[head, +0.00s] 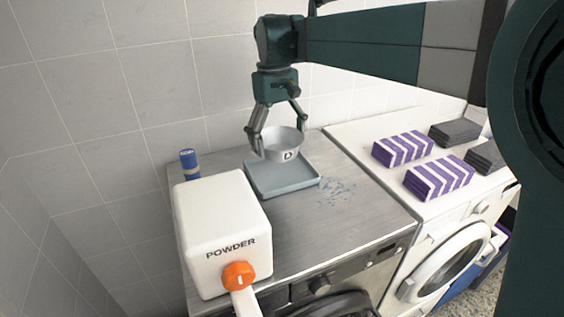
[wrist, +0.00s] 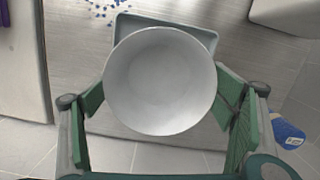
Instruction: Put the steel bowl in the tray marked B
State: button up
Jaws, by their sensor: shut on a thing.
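The steel bowl (head: 279,146) is a light grey round bowl with a white label reading what looks like D. My gripper (head: 280,136) is shut on it, one finger on each side of its rim. The bowl is upright and empty in the wrist view (wrist: 160,82), over part of the tray. The shallow blue-grey tray (head: 267,189) lies on the metal worktop below the bowl. I cannot tell in the head view whether the bowl touches the tray floor. No letter B shows on the tray.
A white POWDER box (head: 220,220) with an orange knob stands front left of the tray. Blue granules (head: 337,190) lie scattered right of the tray. Purple-striped towels (head: 402,149) and dark folded cloths (head: 455,132) lie on the white machine at right.

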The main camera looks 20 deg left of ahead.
jog(key=shift+f, duration=1.8)
jog(key=shift+f, duration=1.9)
jog(key=shift+f, duration=0.15)
jog(key=o, duration=0.9)
jog(key=shift+o, duration=0.2)
jog(key=shift+r, duration=0.2)
jog(key=shift+w+a+r, duration=0.15)
jog(key=shift+a+r, duration=0.05)
jog(key=shift+r, duration=1.8)
jog(key=shift+w+a+r, duration=0.15)
jog(key=shift+r, duration=1.8)
jog(key=shift+w+a+r, duration=0.15)
jog(key=shift+a+r, duration=0.05)
jog(key=shift+r, duration=1.8)
